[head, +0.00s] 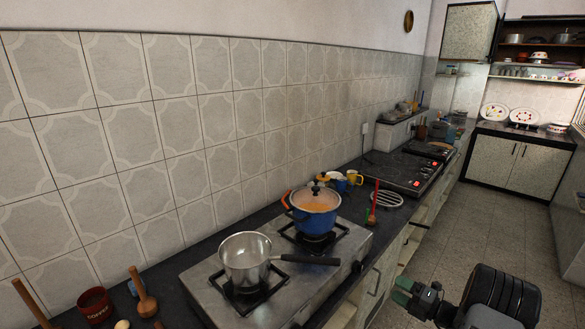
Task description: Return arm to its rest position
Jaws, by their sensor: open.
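My arm shows at the lower right, with a thick black joint in front of the floor and cabinets. My gripper (412,293) is at the arm's left end, low in the picture, with a grey-green finger part showing. It is open, and I see nothing held in it. It appears right of the stove counter and apart from the pots in the picture. Its far side and part of its jaws are hidden.
A steel saucepan (247,262) and a blue lidded pot (315,217) stand on the gas stove (215,289). The saucepan's black handle points right. The floor (485,213) on the right is clear.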

